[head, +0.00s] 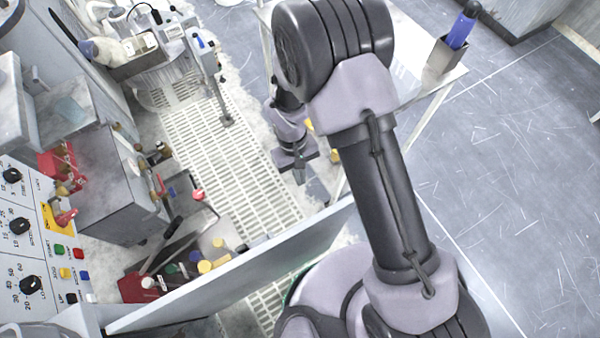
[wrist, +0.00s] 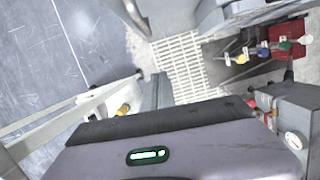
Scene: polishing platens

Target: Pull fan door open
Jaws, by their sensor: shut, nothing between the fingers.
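A long light-grey panel (head: 230,275) slants across the lower left of the head view, its top edge towards me. It may be the fan door; I see no fan and cannot make out a handle. My gripper (head: 300,178) hangs beyond the panel's far right end, over the right side of the grated floor. It is shut and empty, and appears apart from the panel.
A control panel (head: 28,235) with knobs and buttons stands at left. Valves with coloured handles (head: 205,267) sit behind the grey panel. A light table (head: 415,85) with a blue bottle (head: 462,28) is close right of my arm. The grated floor (head: 225,150) is largely clear.

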